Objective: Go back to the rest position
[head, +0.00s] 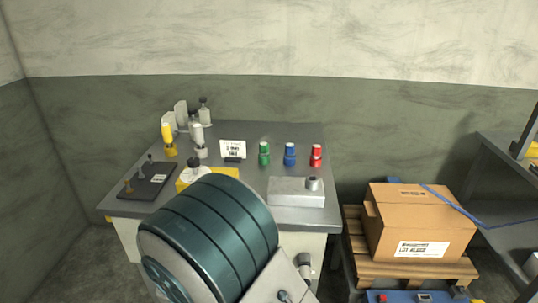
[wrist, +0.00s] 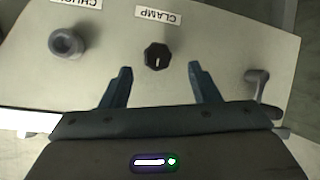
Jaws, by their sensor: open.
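My gripper (wrist: 160,88) shows in the wrist view with its two fingers spread apart and nothing between them. Beyond the fingertips is a pale panel (wrist: 225,55) with a black knob (wrist: 157,56) under a label reading CLAMP. A round grey knob (wrist: 66,43) sits to the left on the same panel, by a second label that is partly cut off. A grey lever (wrist: 262,92) is at the panel's right. In the head view my dark teal arm fills the lower middle, and my gripper is hidden there.
A grey-topped bench (head: 240,135) holds green (head: 264,153), blue (head: 290,154) and red (head: 316,155) cans, a metal block (head: 290,192), a dark board (head: 150,182) and several bottles. A cardboard box (head: 420,222) sits on a wooden pallet (head: 440,272) at the right. Open floor shows at left.

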